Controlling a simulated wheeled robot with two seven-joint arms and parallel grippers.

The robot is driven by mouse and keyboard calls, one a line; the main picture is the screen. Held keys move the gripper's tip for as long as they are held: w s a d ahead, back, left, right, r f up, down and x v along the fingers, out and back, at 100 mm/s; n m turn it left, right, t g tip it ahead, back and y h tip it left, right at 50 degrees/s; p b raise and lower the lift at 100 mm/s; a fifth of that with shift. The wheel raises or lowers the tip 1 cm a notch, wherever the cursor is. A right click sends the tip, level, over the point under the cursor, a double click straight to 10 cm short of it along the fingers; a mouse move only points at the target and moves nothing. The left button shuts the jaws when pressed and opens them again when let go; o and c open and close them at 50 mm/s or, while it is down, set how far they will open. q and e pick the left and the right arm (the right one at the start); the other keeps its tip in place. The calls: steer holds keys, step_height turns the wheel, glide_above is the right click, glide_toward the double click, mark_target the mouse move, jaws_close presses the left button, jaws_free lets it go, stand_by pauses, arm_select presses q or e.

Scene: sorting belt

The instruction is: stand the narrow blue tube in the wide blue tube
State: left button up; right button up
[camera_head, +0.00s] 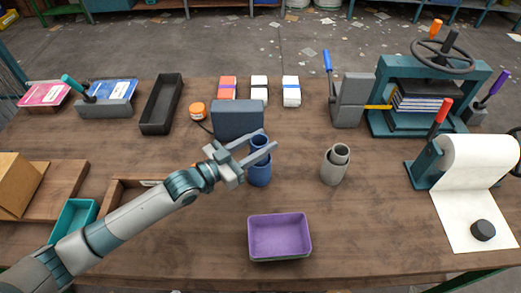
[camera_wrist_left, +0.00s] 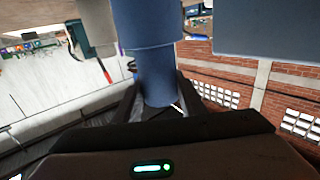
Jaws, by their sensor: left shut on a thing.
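My left gripper (camera_head: 266,146) is shut on the narrow blue tube (camera_head: 258,141), with a finger on each side. It also shows in the left wrist view (camera_wrist_left: 157,82). The wide blue tube (camera_head: 260,176) stands upright on the table directly below. In the left wrist view the wide blue tube (camera_wrist_left: 148,25) meets the narrow one in line, and the narrow tube's lower end appears to be inside its mouth. How deep it sits is hidden. My right gripper is not in view.
A grey wide tube (camera_head: 333,172) with a narrower grey tube (camera_head: 341,150) in it stands to the right. A blue-grey block (camera_head: 237,118) is just behind the blue tubes. A purple tray (camera_head: 280,237) lies in front. The table between tray and grey tubes is clear.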

arm_select(q)
step_height(320, 180, down, 3)
steer(key=shift+f, duration=0.2)
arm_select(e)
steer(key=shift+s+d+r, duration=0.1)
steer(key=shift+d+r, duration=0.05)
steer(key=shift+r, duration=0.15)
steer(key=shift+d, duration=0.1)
arm_select(q)
steer(key=shift+f, duration=0.15)
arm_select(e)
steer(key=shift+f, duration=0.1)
arm_select(q)
steer(key=shift+f, duration=0.25)
steer(key=o, duration=1.3)
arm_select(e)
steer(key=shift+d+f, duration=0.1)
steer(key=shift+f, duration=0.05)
